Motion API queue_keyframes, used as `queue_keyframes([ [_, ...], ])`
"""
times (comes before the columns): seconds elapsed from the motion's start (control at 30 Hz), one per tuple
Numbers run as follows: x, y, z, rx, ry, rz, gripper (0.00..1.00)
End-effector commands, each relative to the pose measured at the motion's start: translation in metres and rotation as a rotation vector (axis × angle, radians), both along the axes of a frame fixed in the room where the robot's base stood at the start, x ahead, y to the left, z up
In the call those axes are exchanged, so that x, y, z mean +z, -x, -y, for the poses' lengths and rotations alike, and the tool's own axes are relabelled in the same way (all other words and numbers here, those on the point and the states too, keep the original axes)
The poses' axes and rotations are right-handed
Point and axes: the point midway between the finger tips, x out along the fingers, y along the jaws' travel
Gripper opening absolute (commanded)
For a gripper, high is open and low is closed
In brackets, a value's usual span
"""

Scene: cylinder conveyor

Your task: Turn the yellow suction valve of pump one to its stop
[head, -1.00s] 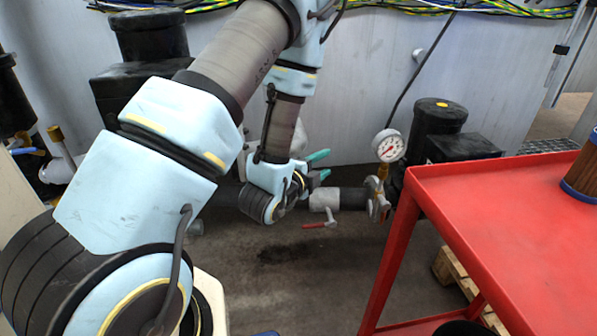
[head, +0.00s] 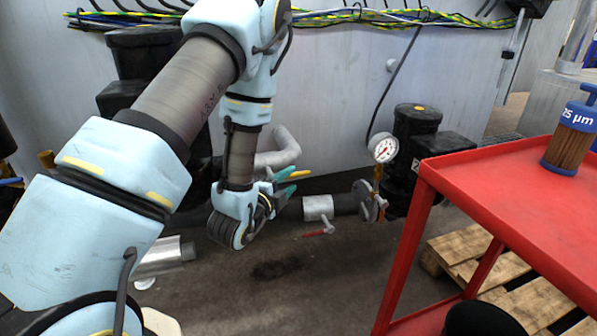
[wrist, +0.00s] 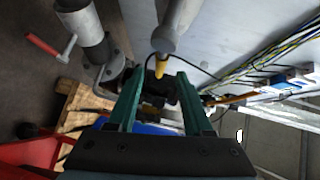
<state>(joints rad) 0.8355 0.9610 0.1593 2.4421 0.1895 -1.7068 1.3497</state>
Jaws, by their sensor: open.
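My gripper (head: 291,182) has two teal fingers, open, pointing right in the head view, in front of the grey wall. A yellow lever (head: 299,173) shows right beside the fingertips there. In the wrist view a yellow tip (wrist: 160,67) below a grey rounded pipe part shows between the two fingers of my gripper (wrist: 160,82), apparently beyond their tips. I cannot tell whether they touch it. The valve body and most of the pump behind my arm are hidden.
A red-handled valve (head: 320,231) sits on the low pipe beneath the gripper. A pressure gauge (head: 383,148) and the black pump marked 2 (head: 418,130) stand right. A red table (head: 480,175) carries a filter (head: 571,135).

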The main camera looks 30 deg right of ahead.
Motion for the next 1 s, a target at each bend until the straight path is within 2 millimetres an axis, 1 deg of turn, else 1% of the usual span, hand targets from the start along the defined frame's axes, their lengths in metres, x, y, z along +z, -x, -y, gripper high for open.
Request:
queue_keyframes([
  [0.03, 0.0, -0.006, 0.008, -0.001, 0.003, 0.003, 0.51],
  [0.2, -0.005, -0.025, 0.033, -0.002, 0.003, 0.002, 0.51],
  [0.4, -0.01, -0.042, 0.054, 0.0, 0.001, 0.001, 0.51],
  [0.57, -0.011, -0.047, 0.061, 0.0, 0.0, 0.0, 0.51],
  [0.83, -0.011, -0.048, 0.062, 0.0, -0.001, -0.001, 0.51],
  [0.87, -0.011, -0.048, 0.062, 0.0, -0.001, -0.001, 0.48],
  [1.0, -0.011, -0.048, 0.062, 0.0, 0.0, 0.0, 0.33],
])
